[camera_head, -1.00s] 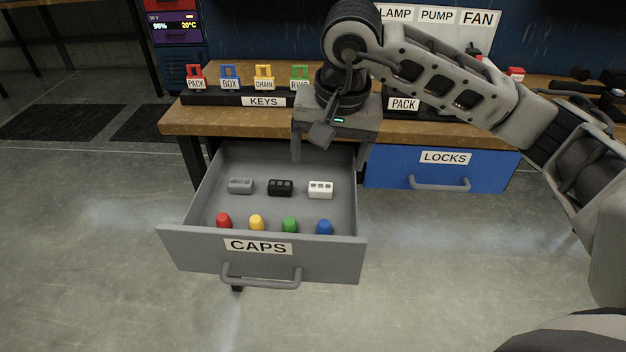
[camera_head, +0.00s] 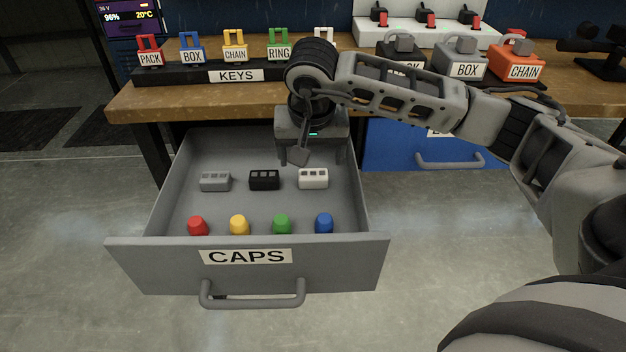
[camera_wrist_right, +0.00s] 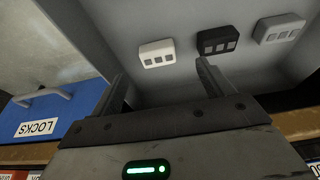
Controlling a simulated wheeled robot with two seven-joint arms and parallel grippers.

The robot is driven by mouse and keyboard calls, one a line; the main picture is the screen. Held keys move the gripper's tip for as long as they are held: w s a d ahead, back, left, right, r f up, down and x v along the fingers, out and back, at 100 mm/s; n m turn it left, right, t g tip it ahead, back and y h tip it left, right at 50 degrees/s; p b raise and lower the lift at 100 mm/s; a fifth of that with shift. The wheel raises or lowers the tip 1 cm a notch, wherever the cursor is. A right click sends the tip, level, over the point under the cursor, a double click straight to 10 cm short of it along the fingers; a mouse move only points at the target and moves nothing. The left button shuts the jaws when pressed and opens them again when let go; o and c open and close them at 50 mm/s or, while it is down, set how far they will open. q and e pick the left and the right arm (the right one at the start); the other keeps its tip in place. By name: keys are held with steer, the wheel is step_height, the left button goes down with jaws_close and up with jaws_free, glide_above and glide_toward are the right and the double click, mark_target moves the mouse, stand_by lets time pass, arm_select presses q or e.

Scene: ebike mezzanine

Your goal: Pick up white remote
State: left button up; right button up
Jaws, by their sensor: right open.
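The white remote (camera_head: 313,178) lies in the open grey drawer labelled CAPS, at the right end of a row with a black remote (camera_head: 264,180) and a grey remote (camera_head: 215,181). In the right wrist view the white remote (camera_wrist_right: 157,54) lies beyond the fingertips, nearer the left finger, with a gap. My right gripper (camera_head: 312,161) hangs over the back of the drawer, open and empty, above and behind the white remote. Its two spread fingers also show in the right wrist view (camera_wrist_right: 161,72). My left gripper is not in view.
Red (camera_head: 198,226), yellow (camera_head: 239,225), green (camera_head: 281,224) and blue (camera_head: 324,223) caps stand along the drawer (camera_head: 140,264) front. The wooden bench (camera_head: 130,100) overhangs the drawer's back. A shut blue LOCKS drawer (camera_head: 390,150) is to the right.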

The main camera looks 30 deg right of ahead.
mark_target(313, 174)
steer(key=shift+d+x, duration=0.2)
steer(key=shift+x, duration=1.6)
steer(key=shift+d+x, duration=0.2)
steer(key=shift+x, duration=1.55)
steer(key=shift+w+r, duration=0.15)
steer(key=shift+w, duration=0.05)
steer(key=c, duration=1.1)
